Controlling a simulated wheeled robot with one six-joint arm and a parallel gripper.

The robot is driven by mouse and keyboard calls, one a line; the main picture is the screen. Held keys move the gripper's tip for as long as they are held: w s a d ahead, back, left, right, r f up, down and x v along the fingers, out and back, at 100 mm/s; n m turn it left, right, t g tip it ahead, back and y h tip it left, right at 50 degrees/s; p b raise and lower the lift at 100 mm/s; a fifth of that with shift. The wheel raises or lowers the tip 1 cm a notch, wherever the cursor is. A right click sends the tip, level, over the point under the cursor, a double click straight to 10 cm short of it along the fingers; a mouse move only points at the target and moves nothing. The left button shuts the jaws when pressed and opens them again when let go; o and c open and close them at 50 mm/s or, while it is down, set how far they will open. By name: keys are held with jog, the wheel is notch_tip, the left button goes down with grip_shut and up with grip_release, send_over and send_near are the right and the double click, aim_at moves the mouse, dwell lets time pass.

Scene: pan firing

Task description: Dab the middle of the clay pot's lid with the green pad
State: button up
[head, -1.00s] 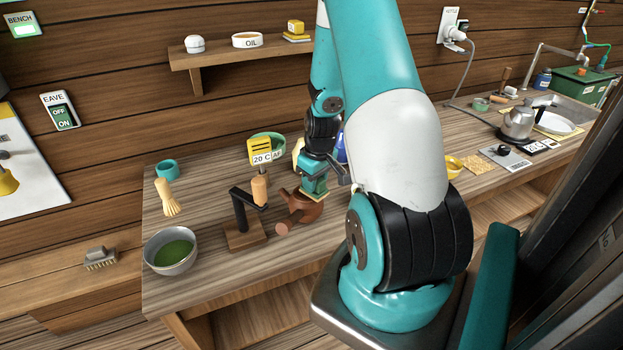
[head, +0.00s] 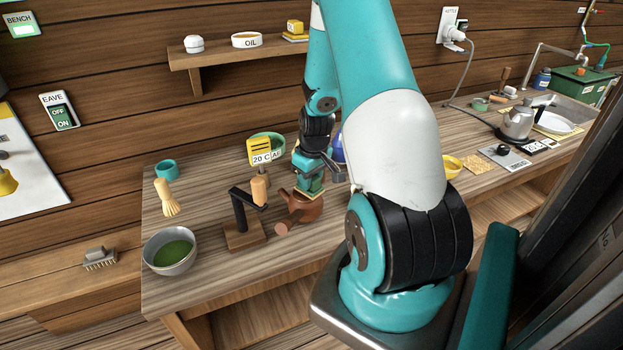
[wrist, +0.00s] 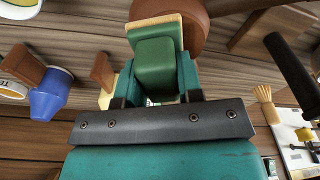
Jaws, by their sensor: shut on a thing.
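The brown clay pot (head: 303,212) with its side handle stands on the bench in the head view. Part of it shows behind the pad at the top of the wrist view (wrist: 196,25). My gripper (head: 308,180) is shut on the green pad (wrist: 156,62), a green block with a tan face (head: 309,193). The pad is at the top of the pot in the head view. The pad and gripper hide the lid's middle, and I cannot tell whether the pad touches it.
A black-armed stand (head: 243,222) on a wooden base is close left of the pot. A bowl of green liquid (head: 172,250) and a brush (head: 166,198) are farther left. A yellow "20 C" sign (head: 262,152) and a green bowl are behind. The front bench edge is clear.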

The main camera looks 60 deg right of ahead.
jog(key=shift+s, duration=0.15)
jog(key=shift+s+a+f, duration=0.1)
jog(key=shift+s+a, duration=0.05)
jog(key=shift+s, duration=0.65)
jog(key=shift+w, duration=0.1)
jog(key=shift+w, duration=0.85)
jog(key=shift+r+p, duration=0.55)
jog(key=shift+r, duration=0.3)
